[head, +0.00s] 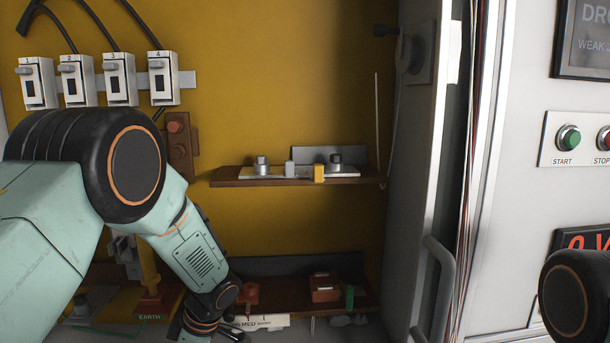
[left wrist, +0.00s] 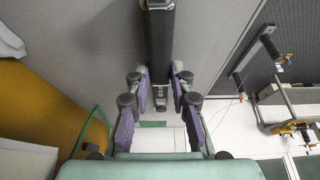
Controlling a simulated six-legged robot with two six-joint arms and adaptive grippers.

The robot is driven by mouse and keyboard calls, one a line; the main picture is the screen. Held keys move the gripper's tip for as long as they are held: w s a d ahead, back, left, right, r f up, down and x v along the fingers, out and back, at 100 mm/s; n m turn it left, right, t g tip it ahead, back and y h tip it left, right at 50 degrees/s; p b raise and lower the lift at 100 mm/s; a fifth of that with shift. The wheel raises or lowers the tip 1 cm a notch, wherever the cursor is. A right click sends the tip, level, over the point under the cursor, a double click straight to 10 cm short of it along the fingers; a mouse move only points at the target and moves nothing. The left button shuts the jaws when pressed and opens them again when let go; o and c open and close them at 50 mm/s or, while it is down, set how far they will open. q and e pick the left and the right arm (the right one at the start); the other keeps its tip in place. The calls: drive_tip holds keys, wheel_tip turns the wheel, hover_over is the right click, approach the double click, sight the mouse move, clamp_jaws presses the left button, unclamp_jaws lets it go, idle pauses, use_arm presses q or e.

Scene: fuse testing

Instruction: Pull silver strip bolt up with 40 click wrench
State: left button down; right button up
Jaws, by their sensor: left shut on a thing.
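My left gripper (left wrist: 161,80) has its purple pads closed on a long black bar-shaped tool (left wrist: 160,40), which looks like the wrench; no label on it is readable. In the head view my left arm reaches down to the bottom edge, and its gripper and the tool are out of that picture. On the upper wooden shelf (head: 225,176), silver strips (head: 290,174) carry silver bolts, one at the left (head: 261,165) and one at the right (head: 335,160). I cannot tell which is the silver strip bolt. My right gripper is not in view.
A lower shelf holds red blocks (head: 325,288) and a green piece (head: 349,297), partly behind my left arm. Several numbered white switches (head: 120,80) hang at upper left. A grey cabinet edge with a handle (head: 437,290) stands right of the shelves. Space above the upper shelf is clear.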

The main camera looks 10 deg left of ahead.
use_arm(q)
drive_tip(key=shift+r, duration=0.15)
drive_tip(key=shift+r+p, duration=1.8)
drive_tip(key=shift+r, duration=1.15)
drive_tip(key=shift+f, duration=0.1)
